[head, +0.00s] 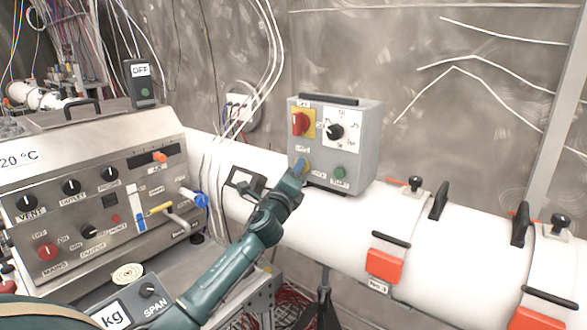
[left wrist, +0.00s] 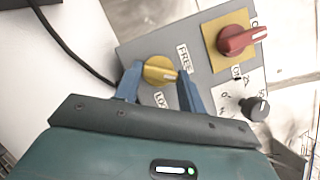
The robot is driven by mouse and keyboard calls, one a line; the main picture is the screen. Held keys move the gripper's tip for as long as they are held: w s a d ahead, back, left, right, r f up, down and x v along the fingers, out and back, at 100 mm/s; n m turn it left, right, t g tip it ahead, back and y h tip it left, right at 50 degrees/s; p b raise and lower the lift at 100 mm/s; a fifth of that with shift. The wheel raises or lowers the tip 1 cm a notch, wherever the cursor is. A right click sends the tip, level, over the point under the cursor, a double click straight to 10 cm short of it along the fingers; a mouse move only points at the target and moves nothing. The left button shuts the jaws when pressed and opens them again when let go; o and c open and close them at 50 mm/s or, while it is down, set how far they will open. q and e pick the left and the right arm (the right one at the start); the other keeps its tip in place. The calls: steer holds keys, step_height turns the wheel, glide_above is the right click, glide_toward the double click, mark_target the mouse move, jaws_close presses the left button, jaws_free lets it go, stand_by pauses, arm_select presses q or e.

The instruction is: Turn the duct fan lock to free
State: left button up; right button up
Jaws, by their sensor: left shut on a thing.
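The grey duct fan control box (head: 350,135) sits on top of the white duct. My left gripper (head: 301,165) reaches the lower left of its front face. In the left wrist view, the blue fingers of my left gripper (left wrist: 158,88) are shut on the yellow lock knob (left wrist: 160,69), one finger on each side. The knob has a pale pointer line towards the right of that picture. A FREE label (left wrist: 183,58) is beside the knob and a LOCK label (left wrist: 161,99) is below it, partly hidden. I cannot tell exactly which label the pointer meets. My right gripper is out of view.
A red switch on a yellow plate (head: 301,123) and a black dial (head: 335,131) are above the lock. A green button (head: 339,172) is to its right. The white duct (head: 340,225) runs below the box. A steel control cabinet (head: 90,190) stands at the left.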

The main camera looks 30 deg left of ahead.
arm_select(q)
steer(key=n+g, duration=0.1)
steer(key=n, duration=0.3)
steer(key=n+g, duration=0.1)
steer(key=n, duration=0.2)
steer(key=shift+r+g+y, duration=0.25)
steer(key=shift+g+y, duration=0.05)
stand_by(0.3)
steer(key=o, duration=1)
steer(key=shift+s+d, duration=0.1)
steer(key=b+v, duration=0.2)
steer(key=v, duration=1.1)
steer(key=shift+r, duration=0.1)
